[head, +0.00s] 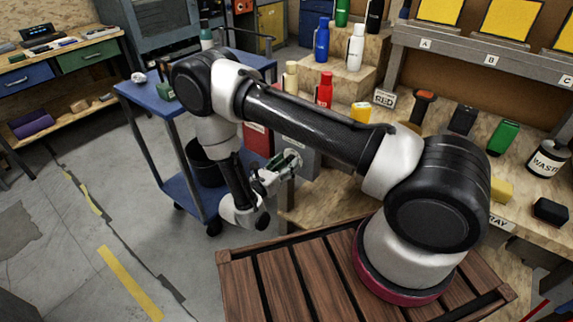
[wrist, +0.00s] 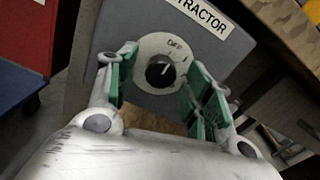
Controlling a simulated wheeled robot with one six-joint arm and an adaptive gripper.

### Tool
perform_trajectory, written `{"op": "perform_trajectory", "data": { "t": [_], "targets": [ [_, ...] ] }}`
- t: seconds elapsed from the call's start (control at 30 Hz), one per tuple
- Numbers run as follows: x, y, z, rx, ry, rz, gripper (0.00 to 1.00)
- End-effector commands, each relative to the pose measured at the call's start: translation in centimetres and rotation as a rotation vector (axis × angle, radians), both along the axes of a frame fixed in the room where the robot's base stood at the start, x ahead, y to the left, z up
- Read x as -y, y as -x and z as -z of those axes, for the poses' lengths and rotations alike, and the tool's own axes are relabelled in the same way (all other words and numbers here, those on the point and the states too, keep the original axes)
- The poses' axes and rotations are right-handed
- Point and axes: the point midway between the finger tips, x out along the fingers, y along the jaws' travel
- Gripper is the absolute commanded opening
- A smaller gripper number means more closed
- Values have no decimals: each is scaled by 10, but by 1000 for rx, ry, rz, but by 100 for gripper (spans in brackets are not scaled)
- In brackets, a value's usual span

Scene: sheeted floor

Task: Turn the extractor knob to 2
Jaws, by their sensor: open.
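The extractor knob (wrist: 160,73) is a round black knob with a light pointer mark, on a pale dial plate (wrist: 152,46) marked OFF and 1. The mark points up and right, towards the OFF and 1 side; I cannot tell exactly where. No 2 can be read. The dial is on a grey panel (wrist: 108,17) labelled "...TRACTOR". My gripper (wrist: 163,60) is open, its green-padded fingers to the left and right of the knob, with gaps visible. In the head view my gripper (head: 277,173) is in front of the grey extractor box (head: 310,160), largely hiding the dial.
A red box (head: 257,139) stands left of the extractor box. A blue trolley (head: 185,110) with a black bin (head: 207,168) is further left. The wooden bench (head: 325,205) on the right holds bottles and blocks. Open floor lies left.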

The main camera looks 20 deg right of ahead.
Motion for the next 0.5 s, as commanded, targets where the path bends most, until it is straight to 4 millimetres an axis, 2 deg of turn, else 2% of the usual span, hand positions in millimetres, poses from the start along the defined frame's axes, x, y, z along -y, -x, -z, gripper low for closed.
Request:
{"op": "perform_trajectory", "data": {
  "t": [0.27, 0.5],
  "targets": [
    [2, -1, 0, 0, 0, -1, 51],
    [2, -1, 0, -1, -1, -1, 9]
  ]
}}
